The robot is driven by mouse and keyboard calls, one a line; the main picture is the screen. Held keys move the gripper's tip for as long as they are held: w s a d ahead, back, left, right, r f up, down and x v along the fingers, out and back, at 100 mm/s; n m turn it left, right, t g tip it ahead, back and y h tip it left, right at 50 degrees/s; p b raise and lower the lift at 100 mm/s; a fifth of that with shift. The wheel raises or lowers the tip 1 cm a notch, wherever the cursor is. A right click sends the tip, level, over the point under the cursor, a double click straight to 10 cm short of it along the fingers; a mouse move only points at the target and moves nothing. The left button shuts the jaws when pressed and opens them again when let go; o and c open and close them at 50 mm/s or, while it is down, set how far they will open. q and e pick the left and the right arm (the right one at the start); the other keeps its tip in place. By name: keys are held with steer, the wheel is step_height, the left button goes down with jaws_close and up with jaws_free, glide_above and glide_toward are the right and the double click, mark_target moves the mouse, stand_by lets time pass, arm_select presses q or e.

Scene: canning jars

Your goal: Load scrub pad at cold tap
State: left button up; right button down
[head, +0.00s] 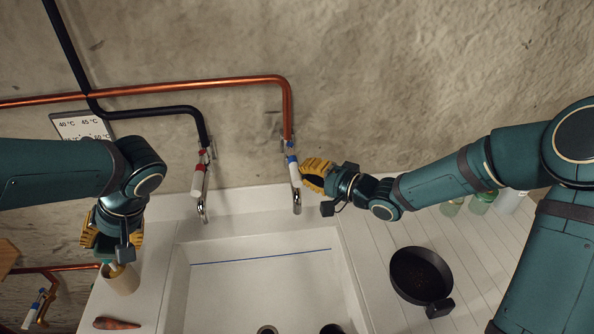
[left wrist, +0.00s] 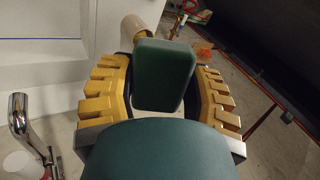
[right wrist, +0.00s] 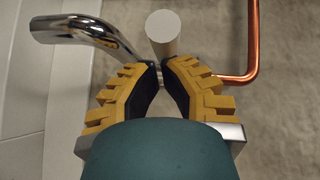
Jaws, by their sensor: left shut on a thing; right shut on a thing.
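The cold tap has a blue and white handle (head: 295,178) on the wall behind the sink, above a chrome spout (head: 297,202). My right gripper (head: 306,174) is beside this handle. In the right wrist view its fingertips (right wrist: 162,68) close at the lower end of the white handle (right wrist: 163,28), beside the chrome spout (right wrist: 85,30). My left gripper (head: 110,245) points down at the left of the sink. In the left wrist view its fingers (left wrist: 165,90) are shut on the dark green scrub pad (left wrist: 165,72), mostly hidden in the head view.
The red-handled tap (head: 199,178) is left of the cold tap. The white sink (head: 265,270) has a clear middle.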

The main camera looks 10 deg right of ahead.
steer(key=v, duration=1.2)
